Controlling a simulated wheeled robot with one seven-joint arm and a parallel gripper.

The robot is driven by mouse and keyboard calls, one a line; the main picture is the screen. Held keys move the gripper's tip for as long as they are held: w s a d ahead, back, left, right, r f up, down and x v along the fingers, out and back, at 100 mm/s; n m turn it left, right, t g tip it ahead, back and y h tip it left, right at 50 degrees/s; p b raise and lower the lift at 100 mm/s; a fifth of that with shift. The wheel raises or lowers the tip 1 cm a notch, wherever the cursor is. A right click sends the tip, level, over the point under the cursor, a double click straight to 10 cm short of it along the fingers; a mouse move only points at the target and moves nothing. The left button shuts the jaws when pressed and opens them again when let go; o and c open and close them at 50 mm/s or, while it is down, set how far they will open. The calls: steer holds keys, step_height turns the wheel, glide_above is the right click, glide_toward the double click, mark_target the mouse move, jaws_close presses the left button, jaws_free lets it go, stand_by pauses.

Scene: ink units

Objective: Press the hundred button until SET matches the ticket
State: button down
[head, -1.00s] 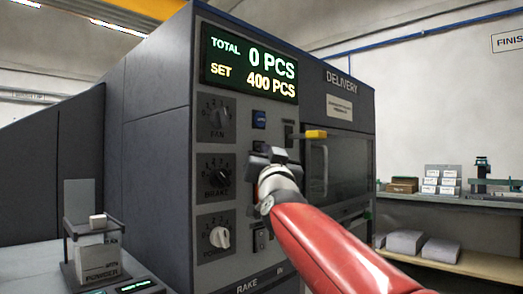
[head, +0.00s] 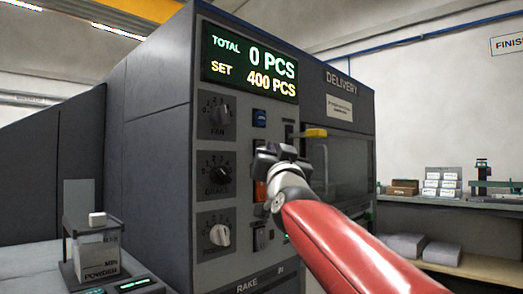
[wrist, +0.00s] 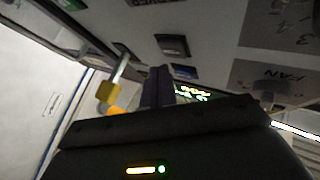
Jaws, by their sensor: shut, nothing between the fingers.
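The display (head: 250,68) on the dark machine's front panel reads TOTAL 0 PCS and SET 400 PCS. Below it is a column of small buttons. A blue button (head: 259,118) is clear to see, and an orange one (head: 260,190) shows beside my wrist. Their labels are too small to read, so I cannot tell which is the hundred button. My gripper (head: 274,151) is shut and empty in front of this column, below the blue button. In the wrist view its fingers (wrist: 158,86) point at the panel, near a blue button (wrist: 185,72). I cannot make out a ticket.
Three knobs, the top one marked FAN (head: 218,115), line the panel's left. A yellow-ended lever (head: 313,132) sticks out right of my gripper and also shows in the wrist view (wrist: 108,92). A powder box (head: 97,258) stands at lower left. Shelves (head: 470,262) are at right.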

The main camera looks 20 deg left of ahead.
steer(key=d+b, duration=0.1)
steer(key=s+d+b, duration=0.1)
steer(key=d, duration=0.1)
steer(key=d+b, duration=0.1)
steer(key=shift+s+d, duration=0.15)
steer(key=shift+s, duration=0.2)
stand_by(2.2)
steer(key=d+n+g+y, duration=0.1)
steer(key=n+y, duration=0.2)
steer(key=d+n+g+y, duration=0.1)
steer(key=n+y, duration=0.1)
steer(key=n, duration=0.2)
steer(key=s+d+n+g+y, duration=0.1)
steer(key=n+y, duration=0.2)
steer(key=shift+d+f+y, duration=0.15)
steer(key=shift+d+y, duration=0.15)
steer(key=shift+d, duration=0.05)
steer(key=shift+a, duration=0.1)
steer(key=w+a+p, duration=0.3)
steer(key=a, duration=0.5)
steer(key=shift+w, duration=0.2)
stand_by(1.8)
